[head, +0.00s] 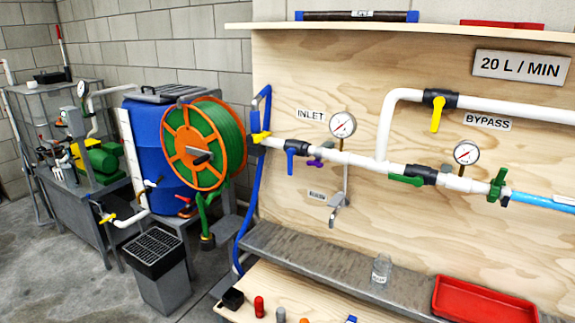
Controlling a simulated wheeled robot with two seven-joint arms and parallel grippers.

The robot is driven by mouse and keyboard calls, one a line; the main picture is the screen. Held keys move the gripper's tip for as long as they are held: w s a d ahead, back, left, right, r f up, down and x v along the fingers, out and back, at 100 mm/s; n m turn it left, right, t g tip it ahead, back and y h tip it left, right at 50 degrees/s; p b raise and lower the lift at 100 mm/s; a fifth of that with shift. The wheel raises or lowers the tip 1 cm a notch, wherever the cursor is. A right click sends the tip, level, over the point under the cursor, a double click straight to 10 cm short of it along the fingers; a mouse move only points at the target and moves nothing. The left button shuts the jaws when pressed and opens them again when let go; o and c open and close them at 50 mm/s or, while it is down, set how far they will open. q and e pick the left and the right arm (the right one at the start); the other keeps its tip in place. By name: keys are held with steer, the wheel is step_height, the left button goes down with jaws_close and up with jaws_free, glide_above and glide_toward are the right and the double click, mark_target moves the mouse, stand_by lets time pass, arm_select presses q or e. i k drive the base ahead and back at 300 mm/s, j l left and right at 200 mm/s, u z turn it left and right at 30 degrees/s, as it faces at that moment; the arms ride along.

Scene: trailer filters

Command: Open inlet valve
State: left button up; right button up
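The inlet valve (297,147) has a black body on the white pipe, just below the INLET label (311,115). Its blue lever (290,163) hangs down, across the line of the pipe. A round pressure gauge (342,125) stands on the pipe to the right of it. A small purple handle (315,162) sits just right of the blue lever. Neither of my grippers shows in the head view.
A yellow-handled valve (261,136) joins the blue hose at the pipe's left end. The bypass valve's yellow lever (437,114) hangs down. A green lever (406,180) lies along the lower pipe. A grey ledge (300,262) holding a glass jar (381,270) and red tray (484,302) runs below.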

mark_target(290, 153)
steer(key=j+z, duration=0.1)
steer(key=z, duration=0.3)
steer(key=i+j+z, duration=0.1)
steer(key=z, duration=0.3)
steer(key=j+z, duration=0.35)
steer(key=j, duration=0.5)
steer(key=j+z, duration=0.35)
steer(key=j, duration=1.1)
steer(key=k+j, duration=0.15)
steer(key=j, duration=0.45)
steer(key=j+z, duration=0.1)
steer(key=j, duration=0.55)
